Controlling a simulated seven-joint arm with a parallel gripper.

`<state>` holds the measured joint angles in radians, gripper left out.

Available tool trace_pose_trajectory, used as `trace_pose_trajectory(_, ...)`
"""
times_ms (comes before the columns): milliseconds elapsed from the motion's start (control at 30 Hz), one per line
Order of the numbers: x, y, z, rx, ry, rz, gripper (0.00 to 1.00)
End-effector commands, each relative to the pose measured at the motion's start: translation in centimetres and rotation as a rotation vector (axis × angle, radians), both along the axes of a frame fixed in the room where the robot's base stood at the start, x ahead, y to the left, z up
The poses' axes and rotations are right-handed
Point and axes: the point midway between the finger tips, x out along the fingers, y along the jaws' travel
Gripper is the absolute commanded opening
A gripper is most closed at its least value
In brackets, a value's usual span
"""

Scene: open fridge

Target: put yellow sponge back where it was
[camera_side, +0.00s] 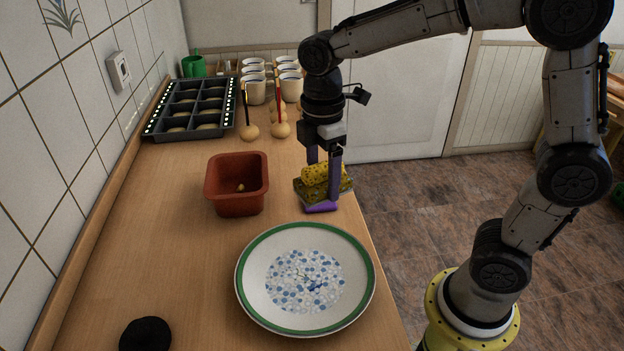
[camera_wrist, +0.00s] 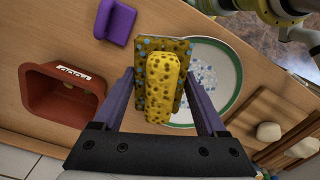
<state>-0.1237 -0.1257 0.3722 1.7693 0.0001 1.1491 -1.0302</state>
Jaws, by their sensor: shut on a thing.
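The yellow sponge (camera_side: 318,174) has a rounded, dark-speckled top on a flatter slab with blue spots. In the wrist view the sponge (camera_wrist: 162,92) lies lengthwise between the fingers. I cannot tell whether top and slab are one piece. My gripper (camera_side: 323,180) is shut on the sponge, with one purple finger on each side. In the wrist view the gripper (camera_wrist: 162,85) reaches along the slab's edges. The sponge is near the counter's right edge, behind the plate. I cannot tell whether its underside touches the counter.
A green-rimmed plate (camera_side: 262,310) lies in front, and a red-brown bowl (camera_side: 222,198) stands left. The wrist view shows a purple block (camera_wrist: 115,22). A dark tray (camera_side: 188,133), mugs (camera_side: 255,92) and wooden spoons (camera_side: 250,131) stand behind. The front left counter is mostly clear.

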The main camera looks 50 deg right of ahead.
Motion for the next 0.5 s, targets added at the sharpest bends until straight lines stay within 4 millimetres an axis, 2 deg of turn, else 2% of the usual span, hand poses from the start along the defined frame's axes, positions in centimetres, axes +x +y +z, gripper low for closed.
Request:
trace_pose_trajectory(33, 0.4, -2.0, 0.3, 0.001, -0.005, -0.062, 0.22)
trace_pose_trajectory(200, 0.6, -7.2, 1.0, 0.000, -0.014, -0.222, 0.22)
trace_pose_trajectory(333, 0.4, -10.0, 1.2, 0.000, -0.022, -0.308, 0.22)
trace_pose_trajectory(500, 0.2, -11.7, 1.2, -0.001, -0.022, -0.362, 0.22)
